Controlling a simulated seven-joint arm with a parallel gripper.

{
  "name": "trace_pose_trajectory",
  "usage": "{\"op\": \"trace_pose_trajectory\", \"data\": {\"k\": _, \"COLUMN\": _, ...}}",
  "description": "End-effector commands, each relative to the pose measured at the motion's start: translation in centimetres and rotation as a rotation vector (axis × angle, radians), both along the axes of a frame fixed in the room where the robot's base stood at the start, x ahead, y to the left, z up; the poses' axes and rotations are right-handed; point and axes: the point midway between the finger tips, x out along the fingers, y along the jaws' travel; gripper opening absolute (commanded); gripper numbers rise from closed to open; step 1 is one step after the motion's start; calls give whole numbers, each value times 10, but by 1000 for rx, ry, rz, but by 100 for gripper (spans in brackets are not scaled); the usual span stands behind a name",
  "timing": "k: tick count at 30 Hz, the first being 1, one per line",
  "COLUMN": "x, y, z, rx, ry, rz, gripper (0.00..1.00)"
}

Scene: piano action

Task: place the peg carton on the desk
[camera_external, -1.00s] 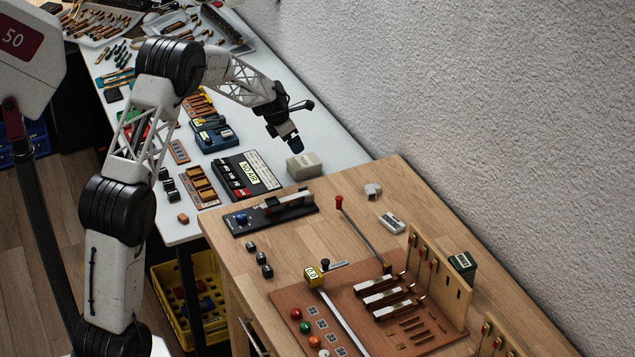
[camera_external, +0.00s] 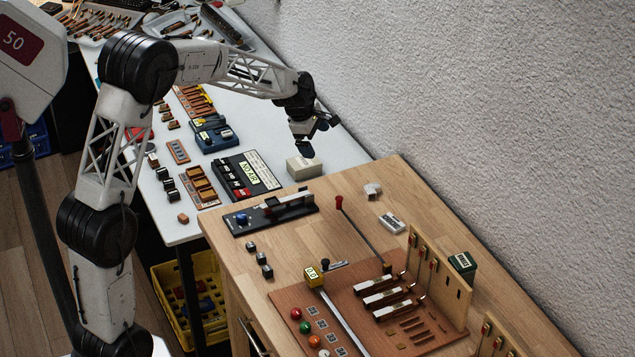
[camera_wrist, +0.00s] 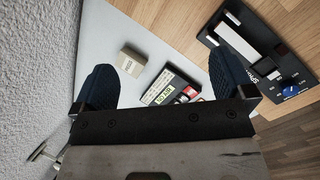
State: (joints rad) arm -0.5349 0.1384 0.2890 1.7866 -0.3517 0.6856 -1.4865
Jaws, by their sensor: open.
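A small beige box (camera_external: 304,166), which I take to be the peg carton, sits on the white table (camera_external: 343,151) close to the edge of the wooden desk (camera_external: 385,180). No readable label shows on it. My gripper (camera_external: 312,141) is above the box, open and empty. In the wrist view the box (camera_wrist: 131,62) shows beyond the spread dark-blue fingers of my gripper (camera_wrist: 167,82), nearer the left finger. The box and the fingers appear apart.
A black-and-white label device (camera_external: 246,175) lies left of the box. A white packet (camera_external: 391,222) and a green box (camera_external: 462,263) are on the desk. The wall (camera_external: 480,100) runs along the right.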

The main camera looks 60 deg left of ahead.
Motion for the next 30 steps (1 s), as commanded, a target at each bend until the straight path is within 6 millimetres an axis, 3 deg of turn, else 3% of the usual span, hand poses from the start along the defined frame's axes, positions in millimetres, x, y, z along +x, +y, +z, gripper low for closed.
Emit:
{"op": "trace_pose_trajectory", "data": {"k": 3, "x": -16, "y": -43, "z": 24, "rx": 47, "ry": 0, "rz": -151, "gripper": 100}}
{"op": "trace_pose_trajectory", "data": {"k": 15, "x": -90, "y": -167, "z": 85, "rx": 206, "ry": -4, "rz": -653, "gripper": 100}}
{"op": "trace_pose_trajectory", "data": {"k": 30, "x": -213, "y": -287, "z": 118, "rx": 396, "ry": -8, "rz": -1274, "gripper": 100}}
